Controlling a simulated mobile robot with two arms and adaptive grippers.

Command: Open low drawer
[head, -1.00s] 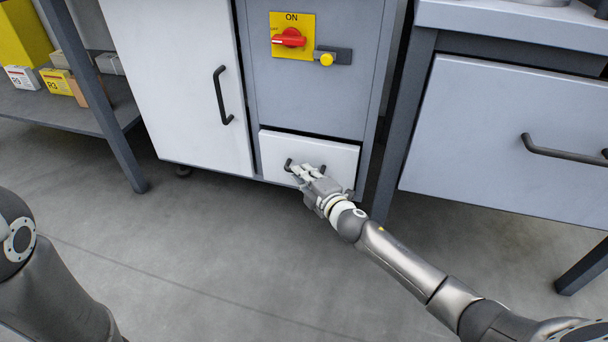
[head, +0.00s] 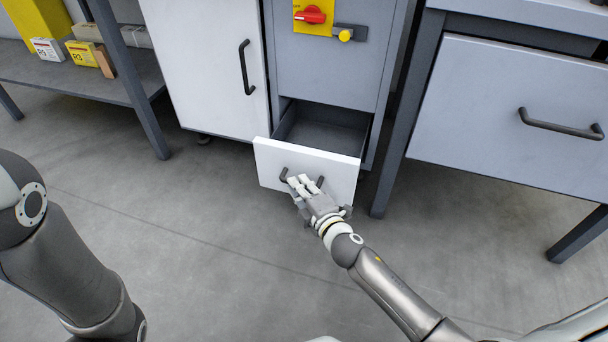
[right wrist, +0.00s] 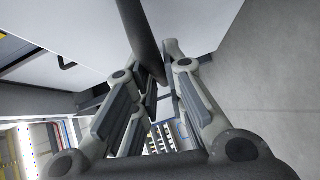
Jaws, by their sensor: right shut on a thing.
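The low drawer (head: 335,172) has a white front and a grey inside. It is pulled well out of the grey cabinet (head: 335,72), and the visible inside looks empty. My right gripper (head: 302,184) is at the drawer front, shut on its dark handle (head: 284,174). In the right wrist view the handle (right wrist: 139,35) runs between the two fingers of the gripper (right wrist: 152,85). The fingers hide part of the handle in the head view. My left arm shows at the left edge, but its gripper is out of view.
A white door (head: 205,65) with a black handle is left of the drawer. A larger drawer (head: 500,115) under a bench is at the right. A shelf (head: 50,75) with small boxes stands at the left. The floor (head: 220,235) in front is clear.

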